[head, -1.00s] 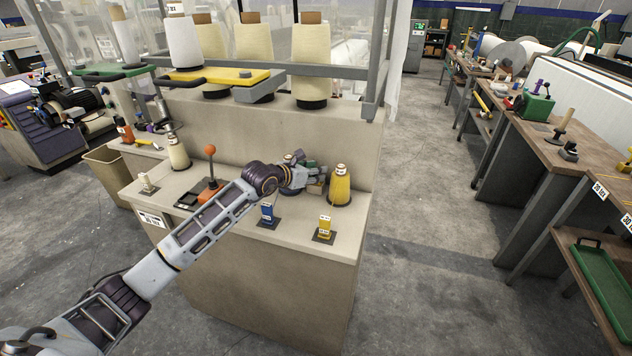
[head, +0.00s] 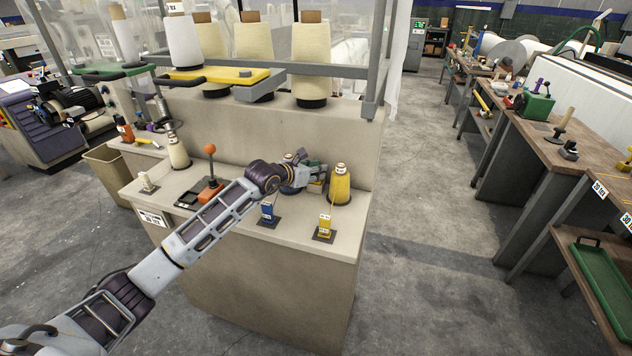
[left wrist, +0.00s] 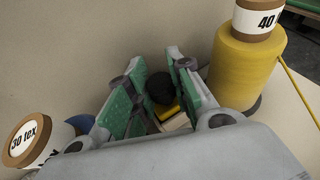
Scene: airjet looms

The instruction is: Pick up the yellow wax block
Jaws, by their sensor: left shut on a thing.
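The yellow wax block (left wrist: 168,112) shows between my left fingers in the left wrist view, with a dark round knob (left wrist: 160,87) at its top and a pale part beside it. My left gripper (left wrist: 152,82) is shut on it, green pads on both sides; the fingers hide much of it. In the head view my left gripper (head: 316,173) is at the back of the beige counter (head: 290,250), just left of the yellow yarn cone (head: 340,187), and the block cannot be made out clearly. My right gripper is not in view.
The yellow cone also stands close by in the left wrist view (left wrist: 245,70); a "30 tex" cone (left wrist: 30,140) is at left. Blue (head: 267,214) and yellow (head: 325,227) tagged stands are near the front edge. An orange-knobbed lever (head: 209,165) stands left. The back wall is close.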

